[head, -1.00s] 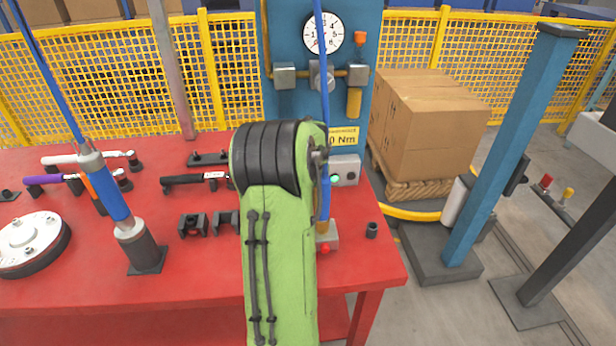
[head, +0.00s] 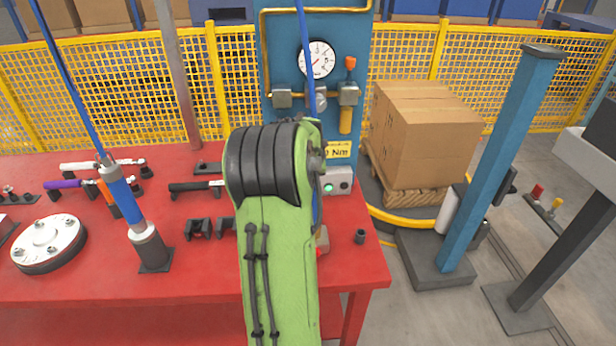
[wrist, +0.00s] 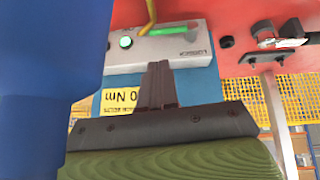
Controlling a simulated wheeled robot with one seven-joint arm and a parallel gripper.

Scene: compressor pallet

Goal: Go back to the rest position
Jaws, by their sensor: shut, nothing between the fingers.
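In the head view my green arm (head: 275,240) with its black ribbed joint stands in front of the red table (head: 190,285). It hides my gripper there. In the wrist view my gripper (wrist: 158,70) is shut and its fingers hold nothing. The fingertips show in front of a grey control box (wrist: 150,48) with a lit green button; I cannot tell the gap between them. A large smooth blue shape (wrist: 45,80) fills the left of the wrist view, close to the camera. A yellow torque label (wrist: 120,100) shows beside the fingers.
A blue panel with a gauge (head: 317,60) stands behind the arm. A blue-handled hanging tool (head: 122,195) and a pale disc (head: 48,243) are on the table's left. Cartons (head: 425,130) and a blue post (head: 500,160) stand right. The floor (head: 420,315) right of the table is partly clear.

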